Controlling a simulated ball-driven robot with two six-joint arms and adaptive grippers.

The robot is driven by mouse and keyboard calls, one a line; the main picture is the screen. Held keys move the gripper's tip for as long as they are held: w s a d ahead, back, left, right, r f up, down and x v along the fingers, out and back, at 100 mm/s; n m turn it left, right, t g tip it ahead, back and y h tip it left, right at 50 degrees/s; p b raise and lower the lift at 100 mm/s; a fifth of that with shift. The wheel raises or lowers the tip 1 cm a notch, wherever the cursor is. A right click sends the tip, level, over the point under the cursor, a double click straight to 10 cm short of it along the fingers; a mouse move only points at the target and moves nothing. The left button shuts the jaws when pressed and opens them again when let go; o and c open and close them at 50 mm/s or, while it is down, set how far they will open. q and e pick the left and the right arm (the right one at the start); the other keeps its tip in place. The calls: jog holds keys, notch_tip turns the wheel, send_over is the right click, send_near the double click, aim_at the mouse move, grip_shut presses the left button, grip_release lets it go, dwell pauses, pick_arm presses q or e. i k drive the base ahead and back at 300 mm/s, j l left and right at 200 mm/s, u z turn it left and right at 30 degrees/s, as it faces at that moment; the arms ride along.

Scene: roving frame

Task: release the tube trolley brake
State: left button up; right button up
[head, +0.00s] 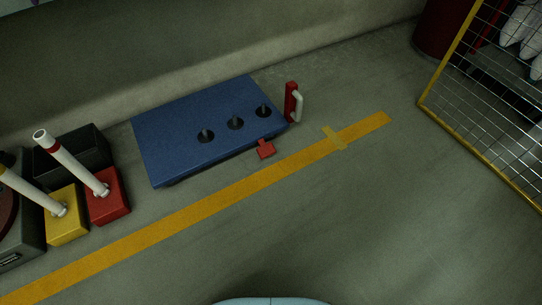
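A low blue trolley (180,125) stands on the floor along the wall, left of the picture's middle. Several dark upright pegs stick up from its top, and I see no tubes on it. A small red pedal (265,149) juts out from its near side, close to the floor; it looks like the brake, but its setting is too small to tell. A red post with a pale handle (292,100) stands at the trolley's right end. Neither of my grippers is in view.
A yellow floor line (200,208) runs in front of the trolley, with a short cross mark (334,138). Yellow (66,215) and red (107,197) blocks with white levers stand at left. A yellow-framed mesh panel (480,110) stands at right. The floor in front is clear.

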aim_at(265, 150)
jog(key=i+l+u, duration=0.1)
jog(key=u, duration=0.35)
jog(key=i+l+u, duration=0.1)
jog(key=u, duration=0.4)
jog(key=i+l+u, duration=0.2)
jog(key=l+u, duration=0.15)
jog(key=l, duration=0.8)
jog(key=l+u, duration=0.35)
jog(key=l, duration=1.3)
jog(key=i+l, duration=0.15)
jog(key=l, duration=0.4)
